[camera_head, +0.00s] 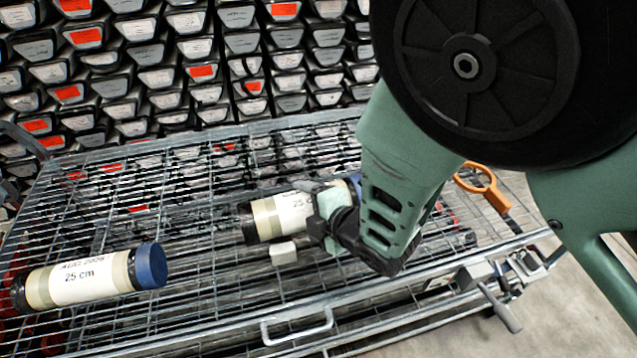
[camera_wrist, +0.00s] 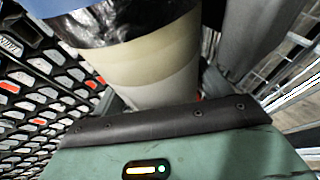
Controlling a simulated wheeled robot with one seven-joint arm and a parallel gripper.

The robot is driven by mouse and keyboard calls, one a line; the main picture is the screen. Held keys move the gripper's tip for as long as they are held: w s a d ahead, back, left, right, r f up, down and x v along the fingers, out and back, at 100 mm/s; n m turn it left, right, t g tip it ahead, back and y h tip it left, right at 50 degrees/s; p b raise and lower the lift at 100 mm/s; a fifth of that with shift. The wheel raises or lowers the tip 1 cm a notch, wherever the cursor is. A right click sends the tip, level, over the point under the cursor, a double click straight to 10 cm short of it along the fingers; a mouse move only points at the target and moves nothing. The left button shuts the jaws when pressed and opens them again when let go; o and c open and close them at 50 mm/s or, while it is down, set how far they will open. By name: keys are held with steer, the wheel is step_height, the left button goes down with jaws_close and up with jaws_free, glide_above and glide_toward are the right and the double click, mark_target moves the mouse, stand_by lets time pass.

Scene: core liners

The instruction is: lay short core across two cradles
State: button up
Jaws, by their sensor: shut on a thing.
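A short core (camera_head: 285,215) with a white label, cream tape bands and a dark left end lies roughly level over the wire-mesh cart top in the head view. My gripper (camera_head: 330,215) is shut on it near its right end, where a bit of blue cap shows behind the fingers. In the wrist view the core (camera_wrist: 155,75) fills the upper middle, with a blue cap at upper left. A small pale block (camera_head: 284,252), perhaps a cradle, is just below the core; I cannot tell whether they touch. I cannot make out a second cradle.
An orange ring tool (camera_head: 486,187) lies at the right. A rack of several labelled core boxes (camera_head: 150,78) stands behind. Mesh between the cores is clear.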

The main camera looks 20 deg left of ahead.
steer(key=shift+f+b, duration=0.2)
steer(key=shift+b, duration=0.1)
steer(key=o, duration=2)
steer(key=shift+f, duration=0.1)
steer(key=shift+o, duration=0.2)
steer(key=shift+r+p, duration=0.55)
steer(key=s+d+r+m+g+h, duration=0.2)
steer(key=s+d+r+m+h, duration=0.1)
steer(key=d, duration=0.6)
steer(key=s+d+r+m+g+h+b, duration=0.1)
steer(key=s+d+r+m+g+h, duration=0.1)
steer(key=s+d+r+m, duration=0.4)
steer(key=s+d+r+m+g+h+b, duration=0.1)
steer(key=s+d+r+m+g+h, duration=0.2)
steer(key=s+d+m, duration=0.5)
steer(key=d+r+m+h, duration=0.1)
steer(key=d+r+m, duration=0.1)
steer(key=d, duration=0.3)
steer(key=shift+r+m+h, duration=0.25)
steer(key=shift+m+h, duration=0.05)
